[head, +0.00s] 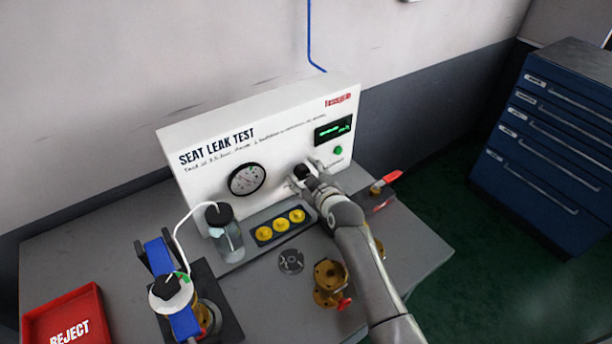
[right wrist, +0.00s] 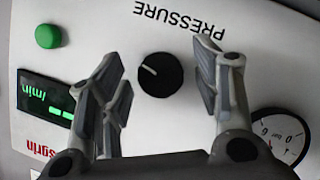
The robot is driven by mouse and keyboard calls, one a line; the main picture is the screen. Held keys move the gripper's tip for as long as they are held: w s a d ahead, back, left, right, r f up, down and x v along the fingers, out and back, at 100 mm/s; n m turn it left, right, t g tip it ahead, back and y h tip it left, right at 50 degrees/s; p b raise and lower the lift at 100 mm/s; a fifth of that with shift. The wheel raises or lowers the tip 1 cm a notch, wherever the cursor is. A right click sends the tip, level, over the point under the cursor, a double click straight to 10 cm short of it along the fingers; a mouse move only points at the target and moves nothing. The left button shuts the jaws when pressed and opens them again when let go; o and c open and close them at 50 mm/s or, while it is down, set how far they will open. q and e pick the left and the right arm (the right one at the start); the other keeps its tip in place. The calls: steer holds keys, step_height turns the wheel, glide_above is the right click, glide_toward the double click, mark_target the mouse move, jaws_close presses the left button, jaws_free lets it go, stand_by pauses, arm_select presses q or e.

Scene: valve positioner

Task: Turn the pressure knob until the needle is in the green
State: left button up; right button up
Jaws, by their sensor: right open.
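The black round pressure knob (right wrist: 160,74), with a white pointer line, sits on the white panel under the word PRESSURE in the right wrist view. My right gripper (right wrist: 163,80) is open, with one finger on each side of the knob and a visible gap to each. In the head view my right gripper (head: 304,176) is at the panel and largely covers the knob. The round gauge (head: 246,179) is left of it; its needle and green zone are too small to read. Part of the gauge (right wrist: 282,134) shows in the right wrist view, without a clear needle. My left gripper is not in view.
The panel (head: 210,120) has a lit green display (head: 333,130) and green button (head: 338,150). A jar (head: 228,240), a tray of yellow parts (head: 281,225), a clamped valve (head: 178,295), a brass valve (head: 329,285) and a red reject bin (head: 62,318) crowd the bench.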

steer(key=c, duration=1)
steer(key=shift+c, duration=0.2)
